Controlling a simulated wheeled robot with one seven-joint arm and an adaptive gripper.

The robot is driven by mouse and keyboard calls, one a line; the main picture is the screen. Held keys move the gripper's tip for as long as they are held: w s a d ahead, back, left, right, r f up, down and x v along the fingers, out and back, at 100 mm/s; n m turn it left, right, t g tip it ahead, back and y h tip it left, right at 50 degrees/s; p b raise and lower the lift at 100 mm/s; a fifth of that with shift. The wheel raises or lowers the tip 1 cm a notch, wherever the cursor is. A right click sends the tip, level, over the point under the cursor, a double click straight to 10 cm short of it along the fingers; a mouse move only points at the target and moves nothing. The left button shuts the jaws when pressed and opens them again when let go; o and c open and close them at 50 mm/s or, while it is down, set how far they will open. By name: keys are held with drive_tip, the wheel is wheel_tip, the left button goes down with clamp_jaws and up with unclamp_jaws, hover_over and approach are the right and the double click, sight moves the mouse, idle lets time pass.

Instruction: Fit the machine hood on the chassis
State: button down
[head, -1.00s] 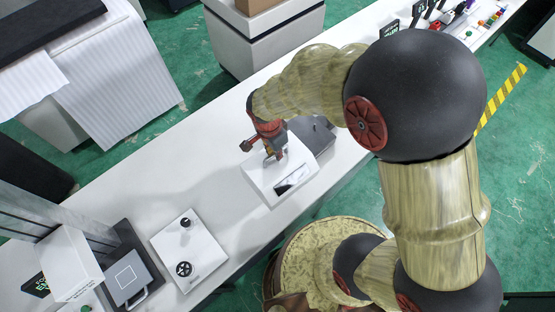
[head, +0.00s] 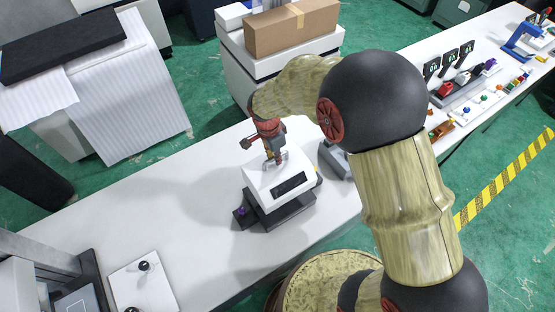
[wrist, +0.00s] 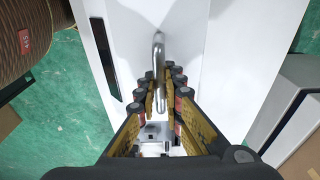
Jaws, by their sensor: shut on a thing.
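The hood (head: 262,185) is a white box with a dark window on its front and a metal handle on top. My gripper (head: 275,158) is shut on this handle from above. In the wrist view my gripper (wrist: 162,95) has both fingers around the handle (wrist: 158,60), and the white hood (wrist: 210,40) spreads beneath. The dark chassis (head: 285,217) shows under the hood, with a purple part at its left corner. The hood looks slightly tilted over the chassis. I cannot tell whether they touch, and the chassis top is hidden.
A grey object (head: 338,160) stands close to the right of the hood. A white panel with a black knob (head: 130,272) lies at the table's lower left. The white table (head: 150,200) is clear between them. A cardboard box (head: 290,27) sits on a cabinet behind.

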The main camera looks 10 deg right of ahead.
sight(276, 166)
drive_tip(key=shift+a, duration=0.15)
drive_tip(key=shift+f+b, duration=2.2)
drive_tip(key=shift+f, duration=0.7)
drive_tip(key=shift+f+b, duration=1.65)
idle(0.6)
drive_tip(key=c, duration=1.8)
unclamp_jaws()
drive_tip(key=shift+s, duration=0.1)
drive_tip(key=shift+c, duration=0.2)
drive_tip(key=r, duration=0.4)
drive_tip(key=a+r, duration=0.1)
drive_tip(key=r, duration=0.7)
drive_tip(key=shift+a, duration=0.2)
